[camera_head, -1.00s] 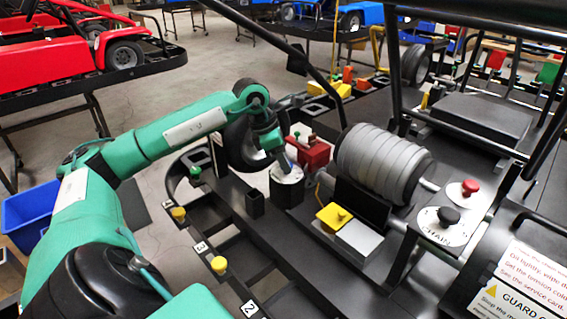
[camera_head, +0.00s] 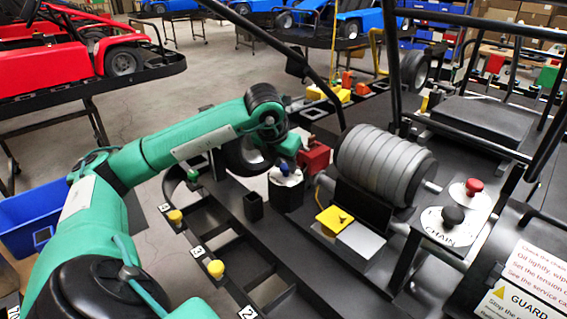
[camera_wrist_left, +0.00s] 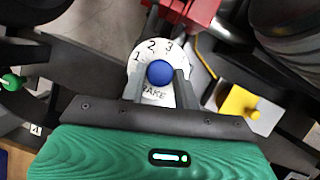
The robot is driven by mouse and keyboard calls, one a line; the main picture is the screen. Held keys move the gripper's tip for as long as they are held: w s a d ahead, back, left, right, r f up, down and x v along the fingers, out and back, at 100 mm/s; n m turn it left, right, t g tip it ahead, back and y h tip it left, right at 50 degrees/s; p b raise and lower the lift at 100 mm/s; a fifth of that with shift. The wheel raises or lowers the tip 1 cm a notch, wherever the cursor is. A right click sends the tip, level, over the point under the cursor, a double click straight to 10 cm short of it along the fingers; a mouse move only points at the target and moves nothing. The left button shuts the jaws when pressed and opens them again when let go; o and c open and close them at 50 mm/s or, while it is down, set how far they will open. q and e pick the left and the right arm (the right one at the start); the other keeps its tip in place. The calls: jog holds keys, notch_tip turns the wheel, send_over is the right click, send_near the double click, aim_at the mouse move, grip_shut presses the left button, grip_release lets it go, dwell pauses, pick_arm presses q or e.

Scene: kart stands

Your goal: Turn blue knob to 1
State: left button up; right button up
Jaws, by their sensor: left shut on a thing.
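The blue knob (camera_head: 284,168) stands on a round white dial plate (camera_head: 287,180) on top of a dark post. In the left wrist view the blue knob (camera_wrist_left: 160,73) sits over the dial plate (camera_wrist_left: 147,55), marked 1, 2, 3 and a partly hidden word ending in "AKE". I cannot make out a pointer on the knob. My left gripper (camera_wrist_left: 159,79) is shut on the blue knob, one finger at each side. In the head view its fingers are largely hidden. My right gripper is not in view.
A red block (camera_head: 315,157) stands just behind the dial. A ribbed grey drum (camera_head: 385,166) and a yellow-topped block (camera_head: 334,220) are to the right. An open dark square holder (camera_head: 253,207) is at the left. A bar crosses above the bench.

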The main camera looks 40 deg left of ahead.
pick_arm(q)
jog(key=shift+n, duration=0.6)
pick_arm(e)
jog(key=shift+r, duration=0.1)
pick_arm(q)
jog(key=shift+y, duration=0.3)
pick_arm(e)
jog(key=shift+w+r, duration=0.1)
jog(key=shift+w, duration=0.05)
pick_arm(q)
jog(key=o, duration=1)
jog(key=shift+c, duration=0.2)
jog(key=shift+r, duration=0.1)
jog(key=v, duration=1.3)
jog(key=shift+r, duration=0.35)
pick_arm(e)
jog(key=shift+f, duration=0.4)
